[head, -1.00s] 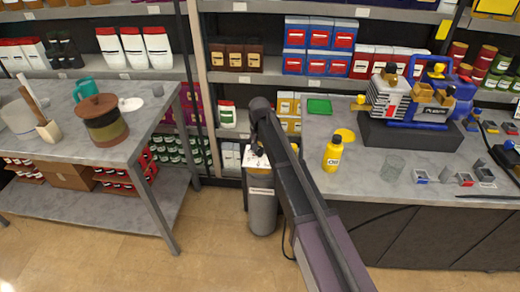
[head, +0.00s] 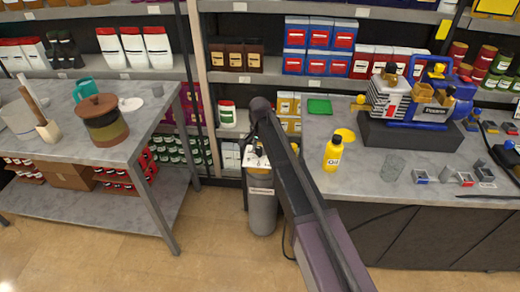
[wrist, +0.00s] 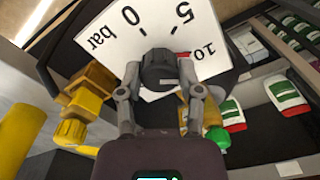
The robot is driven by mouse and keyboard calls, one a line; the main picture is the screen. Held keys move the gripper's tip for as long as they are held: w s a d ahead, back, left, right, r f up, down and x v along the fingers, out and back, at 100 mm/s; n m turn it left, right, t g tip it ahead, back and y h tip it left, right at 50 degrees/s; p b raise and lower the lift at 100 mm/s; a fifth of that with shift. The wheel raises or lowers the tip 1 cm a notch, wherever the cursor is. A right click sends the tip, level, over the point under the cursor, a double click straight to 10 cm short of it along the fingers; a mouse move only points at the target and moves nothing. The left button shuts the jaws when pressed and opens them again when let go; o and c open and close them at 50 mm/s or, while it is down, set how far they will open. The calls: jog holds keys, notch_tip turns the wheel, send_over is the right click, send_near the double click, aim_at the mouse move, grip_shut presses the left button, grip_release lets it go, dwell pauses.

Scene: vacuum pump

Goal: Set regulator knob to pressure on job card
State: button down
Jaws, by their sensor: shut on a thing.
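The regulator knob (wrist: 160,70) is dark grey and round, in the middle of the wrist view. Behind it is a white dial plate (wrist: 95,40) marked 0, 5, 10 and bar, seen upside down. A red mark (wrist: 183,55) shows at the knob's edge, close to the 10. My gripper (wrist: 161,90) has one finger on each side of the knob and is shut on it. In the head view the white plate (head: 255,162) shows above a grey cylinder, and my arm hides most of the knob. I cannot make out a job card.
The grey cylinder (head: 262,212) stands on the floor between two benches. The right bench (head: 310,150) holds a yellow oil bottle (head: 333,155), a glass and the pump (head: 415,100). The left bench (head: 150,130) holds a jug (head: 103,122). Yellow brass-like fittings (wrist: 85,100) are close to my left finger.

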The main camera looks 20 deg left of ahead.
jog(key=shift+c, duration=1.3)
grip_release()
jog(key=shift+s, duration=0.1)
